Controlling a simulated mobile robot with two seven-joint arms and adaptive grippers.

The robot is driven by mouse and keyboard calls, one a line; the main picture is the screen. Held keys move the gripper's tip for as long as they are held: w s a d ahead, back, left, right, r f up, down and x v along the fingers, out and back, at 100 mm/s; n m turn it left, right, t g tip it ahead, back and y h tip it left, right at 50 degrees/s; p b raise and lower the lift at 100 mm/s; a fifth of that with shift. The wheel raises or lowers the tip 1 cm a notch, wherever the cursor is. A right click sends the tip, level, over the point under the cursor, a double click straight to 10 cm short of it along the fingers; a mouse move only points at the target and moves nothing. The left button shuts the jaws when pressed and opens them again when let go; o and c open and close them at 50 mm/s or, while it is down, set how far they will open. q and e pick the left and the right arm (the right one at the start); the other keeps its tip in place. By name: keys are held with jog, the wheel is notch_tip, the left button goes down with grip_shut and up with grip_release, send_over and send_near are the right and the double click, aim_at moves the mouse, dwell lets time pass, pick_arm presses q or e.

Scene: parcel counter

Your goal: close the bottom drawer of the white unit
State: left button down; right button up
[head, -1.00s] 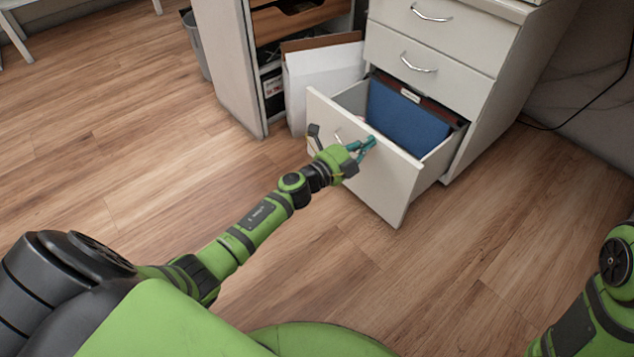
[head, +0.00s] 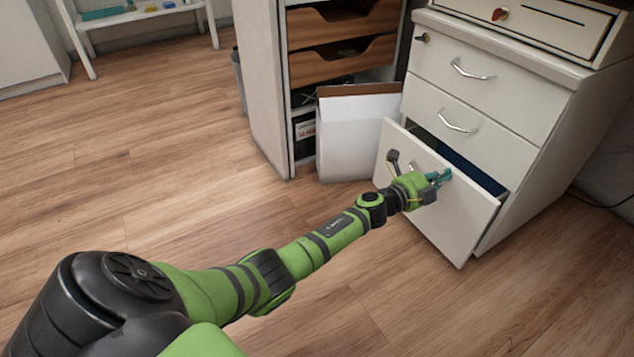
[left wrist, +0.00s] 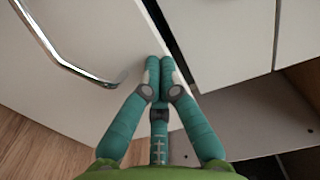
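The white unit (head: 490,105) stands at the right of the head view. Its bottom drawer (head: 455,222) is partly open, with a blue item (head: 475,172) showing in the gap. My left gripper (head: 445,177) is at the drawer's front panel, near its upper edge and right of the handle. In the left wrist view, the fingertips (left wrist: 160,64) are together with nothing between them, close to the panel's edge. The drawer handle (left wrist: 75,55) is left of them, outside the fingers. I cannot tell for sure whether the fingertips touch the panel. My right gripper is out of view.
A white box (head: 355,135) stands on the floor just left of the drawer. Behind it is a shelf unit with wooden trays (head: 345,50). A grey bin (head: 238,75) is farther left. The wooden floor (head: 180,190) in front is clear.

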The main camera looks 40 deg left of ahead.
pick_arm(q)
jog(key=shift+x, duration=0.85)
